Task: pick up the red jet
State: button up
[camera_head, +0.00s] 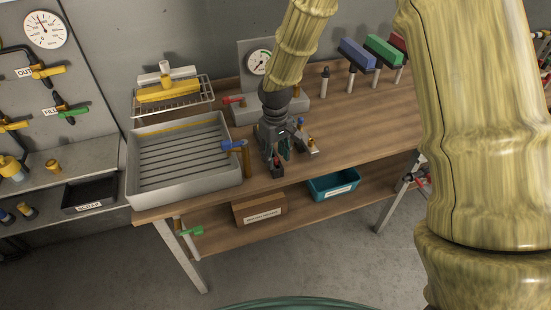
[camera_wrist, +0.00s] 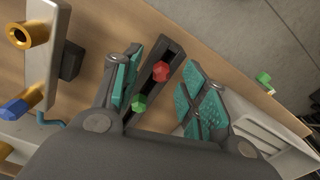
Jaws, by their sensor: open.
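The red jet (camera_wrist: 160,71) is a small red six-sided piece in a dark narrow holder (camera_wrist: 174,50) on the wooden bench, seen in the wrist view. A green jet (camera_wrist: 139,103) sits in the same holder, nearer the palm. My gripper (camera_wrist: 172,62) is open, with a teal-padded finger on each side of the holder. The red jet lies between the fingers, and I see no grip on it. In the head view my gripper (camera_head: 281,156) points down over the holder (camera_head: 278,172), and the fingers hide most of the jets there.
A grey slatted tray (camera_head: 133,180) stands left of my gripper, with a blue-handled tap (camera_head: 233,145) by its right edge. A pale block with brass fittings (camera_wrist: 42,50) is close on one side. Bins (camera_head: 334,185) sit on the lower shelf.

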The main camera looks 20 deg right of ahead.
jog(key=shift+f, duration=0.25)
jog(key=c, duration=0.9)
jog(key=shift+r, duration=0.1)
